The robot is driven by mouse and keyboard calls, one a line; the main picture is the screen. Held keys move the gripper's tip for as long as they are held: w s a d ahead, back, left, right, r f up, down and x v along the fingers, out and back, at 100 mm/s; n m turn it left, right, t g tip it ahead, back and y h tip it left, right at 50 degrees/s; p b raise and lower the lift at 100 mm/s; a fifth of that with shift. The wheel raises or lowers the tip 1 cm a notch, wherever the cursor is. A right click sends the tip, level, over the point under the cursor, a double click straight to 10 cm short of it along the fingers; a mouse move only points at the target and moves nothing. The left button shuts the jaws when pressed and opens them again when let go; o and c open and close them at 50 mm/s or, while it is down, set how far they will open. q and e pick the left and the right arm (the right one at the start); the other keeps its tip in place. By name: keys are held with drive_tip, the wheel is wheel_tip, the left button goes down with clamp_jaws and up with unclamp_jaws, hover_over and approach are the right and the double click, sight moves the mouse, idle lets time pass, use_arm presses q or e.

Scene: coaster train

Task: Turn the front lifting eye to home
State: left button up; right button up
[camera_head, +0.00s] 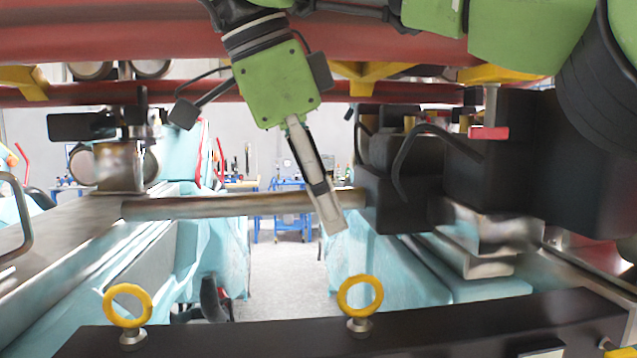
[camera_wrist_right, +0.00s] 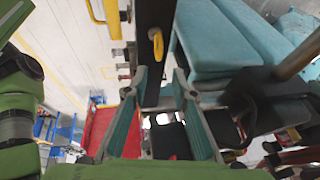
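Two yellow ring-shaped lifting eyes stand upright on a dark beam (camera_head: 230,344) at the bottom of the head view, one on the left (camera_head: 127,305) and one near the middle (camera_head: 360,296). I cannot tell which is the front one. My right gripper (camera_head: 334,222) hangs from above, its fingers pointing down, above and apart from the middle eye. The right wrist view shows its two fingers (camera_wrist_right: 160,80) spread apart, with nothing held. A yellow eye (camera_wrist_right: 156,43), seen at an angle, lies beyond the fingertips. My left gripper is not in view.
A metal bar (camera_head: 240,205) crosses behind the gripper. Dark boxes (camera_head: 400,195) stand close to its right. Teal seats (camera_head: 205,250) flank the middle. A red beam (camera_head: 130,35) runs overhead. Space directly above the two eyes looks free.

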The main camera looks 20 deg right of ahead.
drive_tip(key=shift+v, duration=1.1)
